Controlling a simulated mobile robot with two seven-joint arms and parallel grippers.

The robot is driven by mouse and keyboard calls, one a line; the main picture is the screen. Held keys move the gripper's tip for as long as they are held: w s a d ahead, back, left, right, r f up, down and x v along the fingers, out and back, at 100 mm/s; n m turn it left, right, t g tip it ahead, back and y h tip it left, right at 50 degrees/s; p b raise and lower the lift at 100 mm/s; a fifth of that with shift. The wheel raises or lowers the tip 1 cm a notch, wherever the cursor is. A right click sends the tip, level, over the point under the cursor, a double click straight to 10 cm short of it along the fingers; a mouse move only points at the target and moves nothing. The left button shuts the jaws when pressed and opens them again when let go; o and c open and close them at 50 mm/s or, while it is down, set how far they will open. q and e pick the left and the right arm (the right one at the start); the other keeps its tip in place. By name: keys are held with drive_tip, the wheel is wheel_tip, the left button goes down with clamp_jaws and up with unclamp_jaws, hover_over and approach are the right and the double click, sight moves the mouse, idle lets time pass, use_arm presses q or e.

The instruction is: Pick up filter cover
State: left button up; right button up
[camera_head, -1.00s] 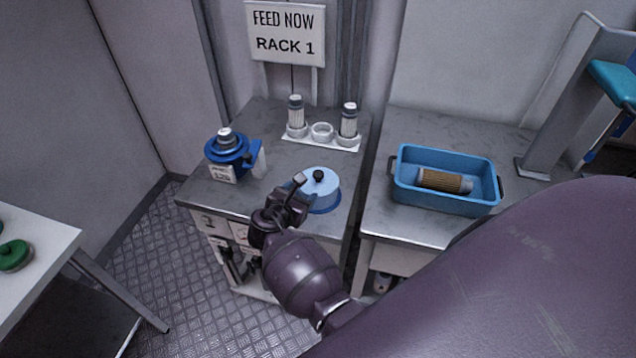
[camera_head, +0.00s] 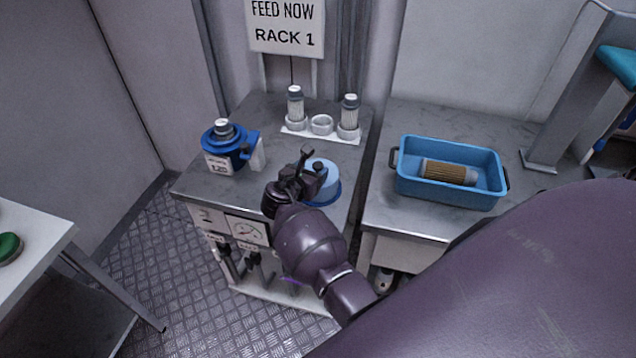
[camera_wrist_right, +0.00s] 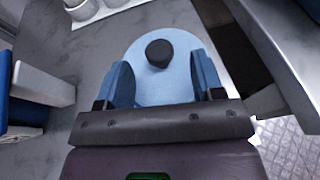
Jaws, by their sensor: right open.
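The filter cover (camera_head: 325,181) is a light blue round lid with a black knob, on the metal cabinet top near its front right edge. It also shows in the right wrist view (camera_wrist_right: 160,88), its black knob ahead of the fingers. My right gripper (camera_head: 306,165) is at the cover and hides part of it in the head view. In the wrist view the right gripper (camera_wrist_right: 165,82) is open, its two blue fingers apart with the cover between or below them. I cannot tell whether they touch it. My left gripper is not in view.
A blue housing (camera_head: 226,148) with a label stands left on the cabinet. A white holder (camera_head: 321,126) with two white filters stands behind. A blue tray (camera_head: 450,199) holding a tan filter (camera_head: 447,172) sits on the right-hand table. The cabinet's middle is clear.

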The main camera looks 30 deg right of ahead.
sight(316, 167)
drive_tip(key=shift+b+x, duration=0.65)
drive_tip(key=shift+x, duration=0.45)
drive_tip(key=shift+w+d+f+b, duration=0.25)
drive_tip(key=shift+w+d+b, duration=0.15)
drive_tip(key=shift+d, duration=0.1)
clamp_jaws()
